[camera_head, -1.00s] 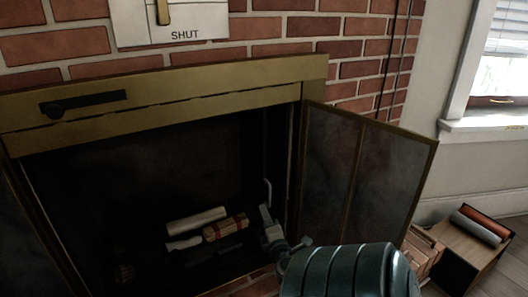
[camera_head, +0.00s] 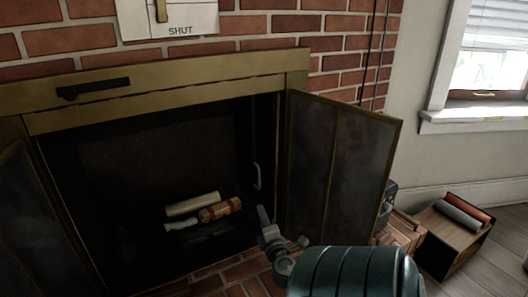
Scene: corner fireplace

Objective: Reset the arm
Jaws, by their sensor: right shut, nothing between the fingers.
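My right arm (camera_head: 350,272) comes in at the bottom, right of centre. Its gripper (camera_head: 262,212) points up and forward at the right side of the fireplace opening; it is shut and empty. The fireplace (camera_head: 150,150) stands open, with a brass frame and a dark inside. Several logs lie in it: a pale log (camera_head: 192,204), a log with red bands (camera_head: 220,209) and a smaller pale piece (camera_head: 183,224). The gripper appears to the right of the logs, apart from them. My left gripper is not in view.
The right glass door (camera_head: 310,160) stands swung open close to my right arm. The left door (camera_head: 35,215) is also open. A wooden box (camera_head: 455,235) with rolls on top stands on the floor at the right. A brick hearth (camera_head: 235,283) lies below.

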